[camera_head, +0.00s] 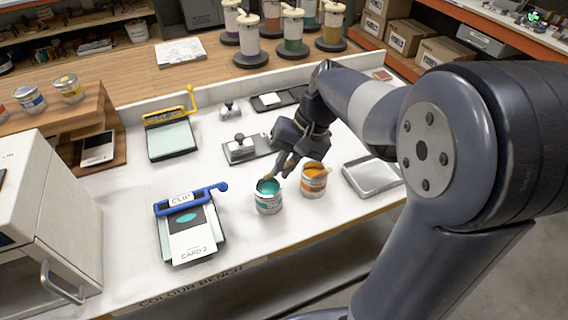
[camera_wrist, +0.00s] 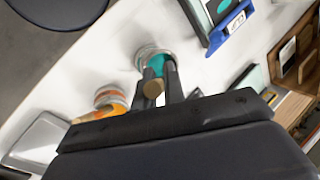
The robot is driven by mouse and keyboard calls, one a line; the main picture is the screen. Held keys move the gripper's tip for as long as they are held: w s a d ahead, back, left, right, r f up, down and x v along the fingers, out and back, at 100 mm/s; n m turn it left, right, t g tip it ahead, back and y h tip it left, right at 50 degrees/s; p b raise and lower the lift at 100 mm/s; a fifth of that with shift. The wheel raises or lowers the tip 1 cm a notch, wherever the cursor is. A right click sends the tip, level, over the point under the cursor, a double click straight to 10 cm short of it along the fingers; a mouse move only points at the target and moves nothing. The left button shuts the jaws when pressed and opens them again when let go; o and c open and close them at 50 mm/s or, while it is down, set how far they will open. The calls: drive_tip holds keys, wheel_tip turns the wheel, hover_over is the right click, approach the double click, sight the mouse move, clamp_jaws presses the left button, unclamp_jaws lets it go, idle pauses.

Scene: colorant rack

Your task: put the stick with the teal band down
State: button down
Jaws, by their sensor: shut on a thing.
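My gripper (camera_head: 280,166) is low over the open can of teal paint (camera_head: 268,198). It is shut on a wooden stick, whose round brown end (camera_wrist: 153,88) shows between the fingers in the wrist view. The stick's other end points toward the teal can, which also shows beyond the fingers (camera_wrist: 152,54). I cannot tell whether the stick touches the paint. No teal band can be made out on the stick.
An orange paint can (camera_head: 313,181) stands just right of the teal can. A metal tray (camera_head: 372,178) is further right. A blue-clip board with a card (camera_head: 190,232) lies left. White bench is free in front of the cans.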

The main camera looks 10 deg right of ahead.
drive_tip(key=c, duration=1.5)
unclamp_jaws()
drive_tip(key=v, duration=1.3)
drive_tip(key=shift+a+r, duration=0.2)
drive_tip(key=shift+f, duration=0.1)
drive_tip(key=x, duration=1.3)
drive_tip(key=shift+d+f, duration=0.2)
drive_tip(key=shift+r, duration=0.35)
